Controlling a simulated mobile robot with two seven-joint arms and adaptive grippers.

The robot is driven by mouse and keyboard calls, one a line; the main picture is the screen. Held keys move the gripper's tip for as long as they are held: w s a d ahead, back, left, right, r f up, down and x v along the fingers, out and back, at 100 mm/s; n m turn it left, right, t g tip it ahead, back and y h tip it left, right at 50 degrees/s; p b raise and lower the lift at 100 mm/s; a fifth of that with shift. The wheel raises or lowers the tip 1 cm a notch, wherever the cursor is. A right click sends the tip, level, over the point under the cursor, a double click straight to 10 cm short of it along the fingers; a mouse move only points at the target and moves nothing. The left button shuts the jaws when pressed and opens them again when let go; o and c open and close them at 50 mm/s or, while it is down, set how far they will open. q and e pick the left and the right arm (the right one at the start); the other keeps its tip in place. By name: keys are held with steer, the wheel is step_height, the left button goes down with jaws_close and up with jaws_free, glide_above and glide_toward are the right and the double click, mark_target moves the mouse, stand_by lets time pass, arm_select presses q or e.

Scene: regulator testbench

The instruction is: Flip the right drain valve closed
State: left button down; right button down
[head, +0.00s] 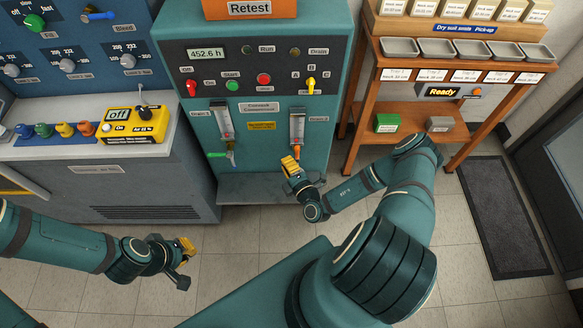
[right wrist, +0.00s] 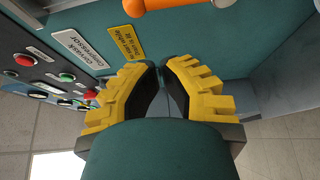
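The right drain valve has an orange handle (head: 297,152) below the right gauge tube on the teal compressor panel. It points downward. In the right wrist view the orange handle (right wrist: 165,3) shows at the top edge, cut off, beyond the fingertips. My right gripper (head: 289,163) is just below and left of the handle, apart from it. In the right wrist view its yellow fingers (right wrist: 162,72) come together at the tips with nothing between them. My left gripper (head: 187,264) is open and empty, low over the floor at left.
The left drain valve's green handle (head: 217,155) points sideways. A red button (head: 264,79) and yellow switch (head: 311,84) sit higher on the panel. A yellow control box (head: 134,124) stands on the left bench. A wooden rack (head: 367,110) stands close to the right.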

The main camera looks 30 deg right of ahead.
mark_target(297, 153)
steer(key=shift+w+d+b, duration=0.4)
steer(key=shift+w+d, duration=1.25)
steer(key=shift+d, duration=0.05)
